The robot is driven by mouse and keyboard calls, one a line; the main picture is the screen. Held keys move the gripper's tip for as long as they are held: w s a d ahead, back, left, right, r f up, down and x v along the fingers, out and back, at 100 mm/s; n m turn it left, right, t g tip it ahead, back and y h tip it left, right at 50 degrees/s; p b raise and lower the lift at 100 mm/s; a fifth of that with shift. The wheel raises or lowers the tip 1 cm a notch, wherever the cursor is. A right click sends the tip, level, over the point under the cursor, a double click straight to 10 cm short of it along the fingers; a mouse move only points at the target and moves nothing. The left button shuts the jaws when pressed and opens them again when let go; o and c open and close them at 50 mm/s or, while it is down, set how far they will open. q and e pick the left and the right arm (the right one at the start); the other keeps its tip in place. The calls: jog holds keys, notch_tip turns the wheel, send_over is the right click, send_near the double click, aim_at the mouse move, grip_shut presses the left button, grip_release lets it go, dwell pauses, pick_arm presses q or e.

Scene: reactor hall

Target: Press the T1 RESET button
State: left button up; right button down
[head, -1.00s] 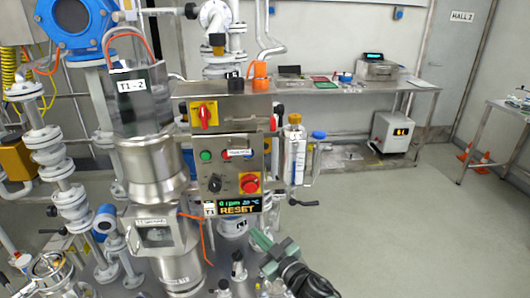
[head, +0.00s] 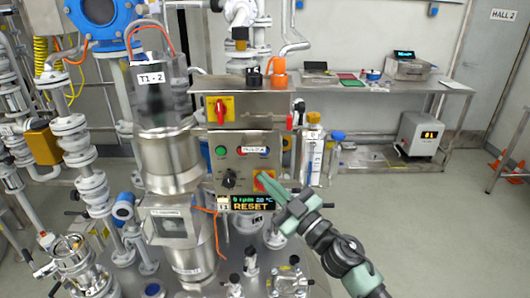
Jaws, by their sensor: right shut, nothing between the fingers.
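The T1 control panel (head: 222,178) is a steel box on the vessel stand, seen in the head view. Its display (head: 247,202) reads "RESET" under an rpm and temperature line, with a T1 tag at its left. Above it are a green button (head: 221,150), a small label partly over red and blue buttons, a black knob (head: 229,179) and a red mushroom button on a yellow plate (head: 257,186). My right gripper (head: 266,181) is shut and empty, its tips overlapping the mushroom button in the picture and hiding much of it. Contact cannot be told. My left gripper is not in view.
An upper box (head: 257,106) with a red-on-yellow switch (head: 220,109) sits above the panel. The T1-2 vessel (head: 165,165) stands left of it, with pipes and valves around. A bench (head: 440,87) is behind at right.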

jog(key=shift+w+b, duration=2.45)
jog(key=shift+w, duration=2)
jog(key=shift+w, duration=0.1)
jog(key=shift+w, duration=0.35)
jog(key=shift+w, duration=0.35)
jog(key=shift+s+p, duration=0.35)
jog(key=shift+s, duration=0.5)
